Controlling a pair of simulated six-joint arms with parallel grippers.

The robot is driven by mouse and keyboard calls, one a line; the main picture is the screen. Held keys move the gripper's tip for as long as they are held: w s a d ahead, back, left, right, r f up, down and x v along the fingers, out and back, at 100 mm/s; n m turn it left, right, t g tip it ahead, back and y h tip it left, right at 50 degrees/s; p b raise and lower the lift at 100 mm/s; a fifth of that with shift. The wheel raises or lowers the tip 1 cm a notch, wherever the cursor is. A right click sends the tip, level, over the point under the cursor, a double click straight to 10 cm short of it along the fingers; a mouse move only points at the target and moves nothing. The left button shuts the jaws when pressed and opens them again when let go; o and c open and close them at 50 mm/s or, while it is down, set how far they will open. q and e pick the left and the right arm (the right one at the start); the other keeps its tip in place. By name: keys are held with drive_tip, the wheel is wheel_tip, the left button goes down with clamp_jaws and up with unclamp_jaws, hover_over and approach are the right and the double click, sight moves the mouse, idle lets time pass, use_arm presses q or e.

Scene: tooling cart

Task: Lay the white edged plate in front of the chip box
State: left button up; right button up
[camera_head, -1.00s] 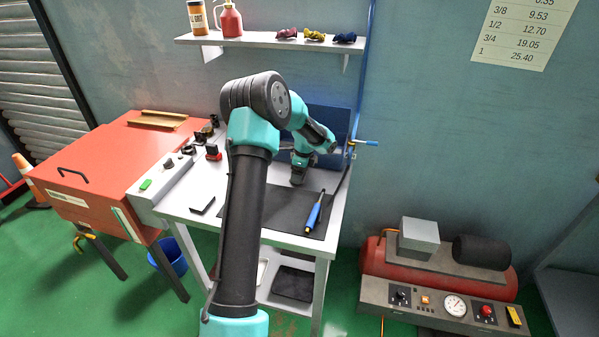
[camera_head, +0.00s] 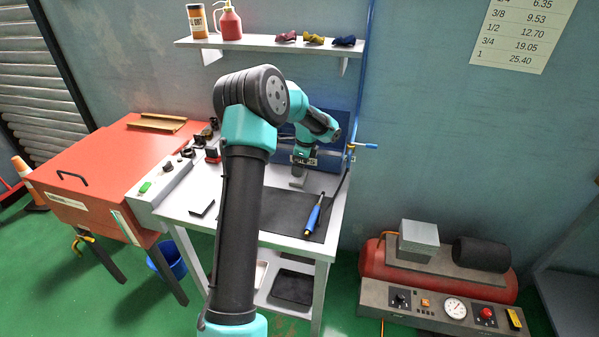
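One arm, which I take as my left, rises from the bottom and bends over the back of the workbench. Its gripper (camera_head: 298,180) points down near the back edge of the dark mat (camera_head: 275,212). The fingers are small and partly hidden, so I cannot tell whether they are open or hold anything. A small dark flat plate with a pale edge (camera_head: 202,208) lies on the bench left of my arm; it may be the white edged plate. A blue panel or box (camera_head: 342,128) stands behind the gripper, largely hidden; I cannot tell whether it is the chip box. My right gripper is out of view.
A blue-handled tool (camera_head: 314,215) lies on the mat's right side. A grey strip with a green piece (camera_head: 145,187) and several small dark parts line the bench's left. A blue bar with a handle (camera_head: 362,146) stands at the right back. A shelf (camera_head: 260,42) hangs above.

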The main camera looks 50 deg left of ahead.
sight(304, 177)
use_arm(q)
wheel_tip(304, 177, up, 7)
drive_tip(key=shift+w+d+f, duration=0.2)
drive_tip(key=shift+w+d, duration=0.1)
drive_tip(key=shift+d, duration=0.1)
